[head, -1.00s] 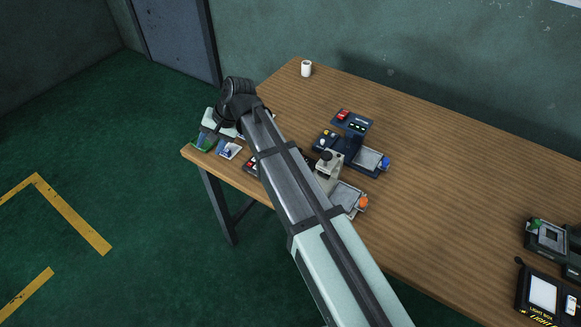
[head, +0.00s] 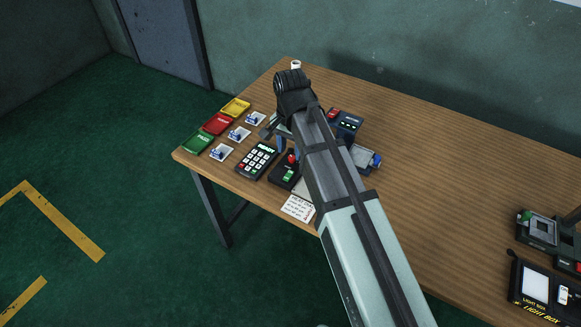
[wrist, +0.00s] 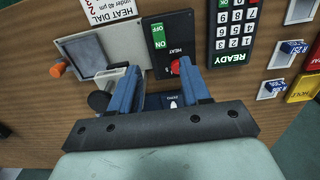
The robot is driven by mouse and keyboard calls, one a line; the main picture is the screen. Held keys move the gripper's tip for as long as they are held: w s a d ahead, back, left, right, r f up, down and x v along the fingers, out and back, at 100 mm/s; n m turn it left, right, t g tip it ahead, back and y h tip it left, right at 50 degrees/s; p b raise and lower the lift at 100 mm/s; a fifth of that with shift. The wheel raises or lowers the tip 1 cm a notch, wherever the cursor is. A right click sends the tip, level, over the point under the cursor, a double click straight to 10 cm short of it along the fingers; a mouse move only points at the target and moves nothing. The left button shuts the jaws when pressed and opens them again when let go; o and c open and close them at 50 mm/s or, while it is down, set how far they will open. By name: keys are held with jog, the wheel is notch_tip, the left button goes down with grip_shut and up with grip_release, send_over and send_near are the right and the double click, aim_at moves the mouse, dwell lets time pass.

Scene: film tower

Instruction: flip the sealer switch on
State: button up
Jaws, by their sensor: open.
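The black control box (wrist: 176,28) lies ahead of my gripper in the wrist view. It bears a green-and-white switch area (wrist: 158,40) marked OFF and ON, and a red knob (wrist: 176,66) by the word HEAT. In the head view the box (head: 283,173) shows just left of my arm. My gripper (wrist: 160,70) is open, its blue fingers apart over the box's near part. The right finger's tip is close to the red knob; I cannot tell whether they touch. A grey plate unit (wrist: 98,50) with an orange knob sits left of the box.
A READY keypad (head: 257,159), green tray (head: 198,142), red tray (head: 217,123) and yellow tray (head: 235,107) are left of the box. A heat dial card (head: 297,208) lies at the front edge. A blue-knobbed unit (head: 365,157) stands right of my arm. The table's middle is clear.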

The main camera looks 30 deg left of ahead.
aim_at(290, 172)
jog(key=shift+f, duration=4.35)
jog(key=shift+c, duration=0.5)
grip_shut()
